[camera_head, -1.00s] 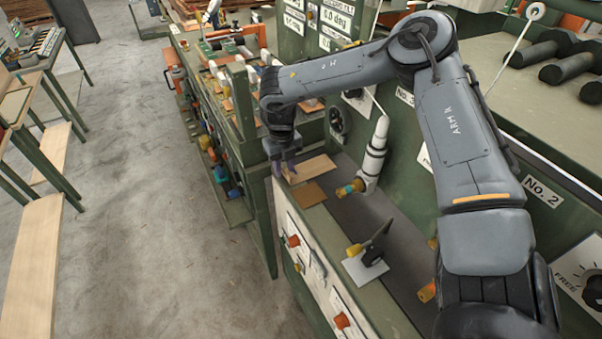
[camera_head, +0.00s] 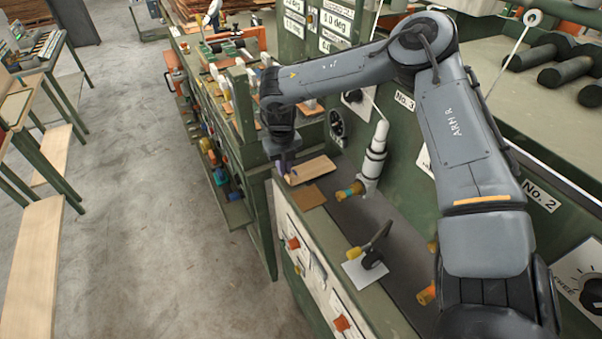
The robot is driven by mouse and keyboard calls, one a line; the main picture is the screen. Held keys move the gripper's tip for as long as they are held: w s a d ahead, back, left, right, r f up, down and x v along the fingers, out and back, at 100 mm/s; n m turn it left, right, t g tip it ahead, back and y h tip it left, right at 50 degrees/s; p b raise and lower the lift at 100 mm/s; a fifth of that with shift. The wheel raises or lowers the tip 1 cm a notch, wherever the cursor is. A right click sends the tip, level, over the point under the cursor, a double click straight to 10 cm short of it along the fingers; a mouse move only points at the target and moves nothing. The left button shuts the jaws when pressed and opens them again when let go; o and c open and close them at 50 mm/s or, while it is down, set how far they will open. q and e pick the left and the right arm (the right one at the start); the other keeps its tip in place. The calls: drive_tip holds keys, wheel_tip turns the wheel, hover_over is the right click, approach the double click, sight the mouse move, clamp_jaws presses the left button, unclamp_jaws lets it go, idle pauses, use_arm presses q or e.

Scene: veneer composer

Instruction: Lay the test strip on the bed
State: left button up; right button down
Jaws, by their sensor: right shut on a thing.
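The dark grey bed (camera_head: 398,268) runs along the machine beneath and to the right. A browner wood piece (camera_head: 309,198) lies just in front of the strip. My left gripper is not in view.
A white cylinder with an orange-yellow end (camera_head: 374,158) stands right of the strip.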

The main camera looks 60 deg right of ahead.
drive_tip(key=shift+r+p, duration=0.8)
drive_tip(key=shift+r, duration=0.85)
drive_tip(key=shift+r+p, duration=0.5)
drive_tip(key=shift+r, duration=0.45)
